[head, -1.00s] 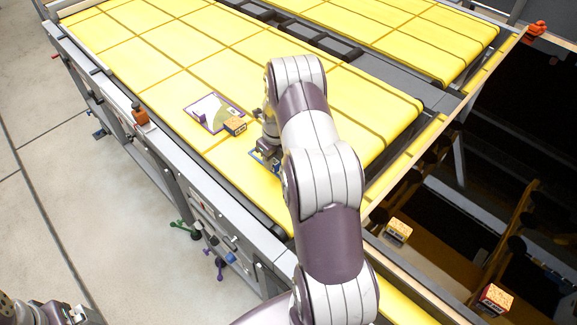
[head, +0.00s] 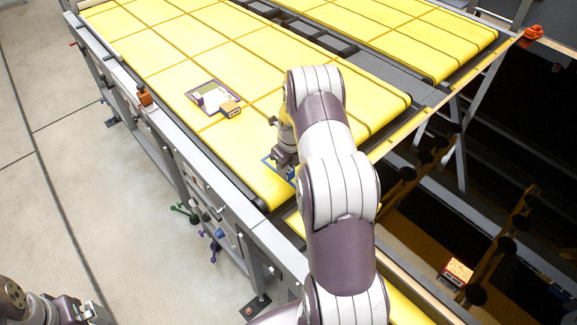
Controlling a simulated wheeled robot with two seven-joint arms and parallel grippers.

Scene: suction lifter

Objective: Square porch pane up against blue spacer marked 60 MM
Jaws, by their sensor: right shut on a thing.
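My right gripper (head: 283,158) points down at the near end of the yellow table, just above its surface. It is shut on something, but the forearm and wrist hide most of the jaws. A small blue-edged thing (head: 268,166) shows beside and below the jaws; I cannot tell if it is the blue spacer, and no 60 MM mark is readable. A flat purple-framed pane (head: 208,88) lies farther up the table, apart from the gripper. An orange labelled block (head: 230,109) sits at its near right corner. Part of my left arm shows at the bottom left; its jaws are unclear.
The yellow table top (head: 160,55) is mostly clear. A grey rail (head: 185,145) with an orange item (head: 145,98) runs along its left side. A dark gap lies to the right, with an orange-red block (head: 456,272) low down. A second yellow table (head: 430,45) stands behind.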

